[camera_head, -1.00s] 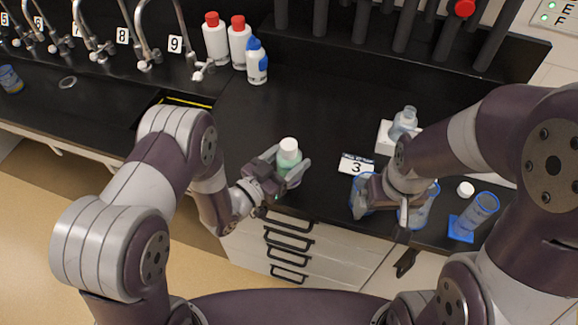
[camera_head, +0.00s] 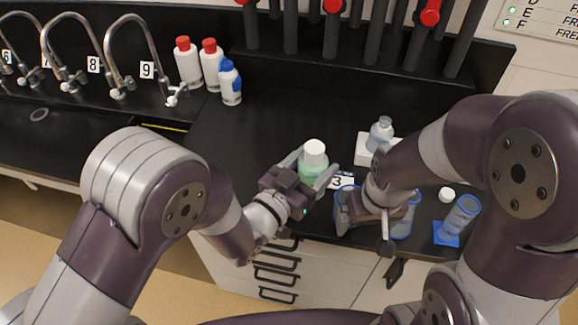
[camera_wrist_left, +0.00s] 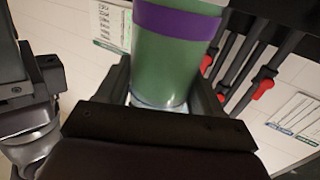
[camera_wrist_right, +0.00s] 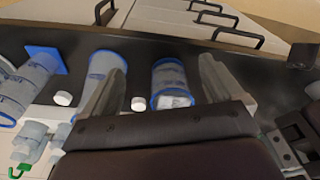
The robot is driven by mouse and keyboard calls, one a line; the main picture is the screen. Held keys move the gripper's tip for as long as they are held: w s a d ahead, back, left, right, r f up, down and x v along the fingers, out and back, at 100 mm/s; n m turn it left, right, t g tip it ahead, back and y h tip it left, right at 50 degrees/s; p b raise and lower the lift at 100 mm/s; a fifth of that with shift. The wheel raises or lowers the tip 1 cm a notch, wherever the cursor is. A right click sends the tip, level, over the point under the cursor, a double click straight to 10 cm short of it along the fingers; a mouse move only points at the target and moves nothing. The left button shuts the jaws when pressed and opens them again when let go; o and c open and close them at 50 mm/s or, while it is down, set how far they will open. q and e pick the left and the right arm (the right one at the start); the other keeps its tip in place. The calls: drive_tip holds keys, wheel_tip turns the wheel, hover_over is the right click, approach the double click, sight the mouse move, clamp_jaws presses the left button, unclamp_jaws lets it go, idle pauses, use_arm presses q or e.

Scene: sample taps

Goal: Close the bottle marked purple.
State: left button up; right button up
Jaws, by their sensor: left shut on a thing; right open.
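A green bottle (camera_head: 312,165) with a white top, which looks like a cap, is held upright in my left gripper (camera_head: 300,184). In the left wrist view the bottle (camera_wrist_left: 165,62) carries a purple band, and its top is out of frame. My left gripper is shut on its body, above the counter's front part. My right gripper (camera_head: 365,208) is open, low over the counter among blue-rimmed beakers. In the right wrist view a loose white cap (camera_wrist_right: 138,103) lies between the open fingers, near a beaker (camera_wrist_right: 170,84). Another white cap (camera_head: 447,194) lies further right.
A clear bottle (camera_head: 380,134) stands on a white block behind my right gripper. A blue-footed cylinder (camera_head: 459,217) stands at the right. White bottles (camera_head: 188,64) with red caps and taps (camera_head: 120,60) are at the back left. The counter's middle is clear.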

use_arm(q)
drive_tip(key=shift+s+d+r, duration=0.35)
drive_tip(key=shift+d+r, duration=0.15)
drive_tip(key=shift+d, duration=0.1)
drive_tip(key=o, duration=0.5)
drive_tip(key=c, duration=0.7)
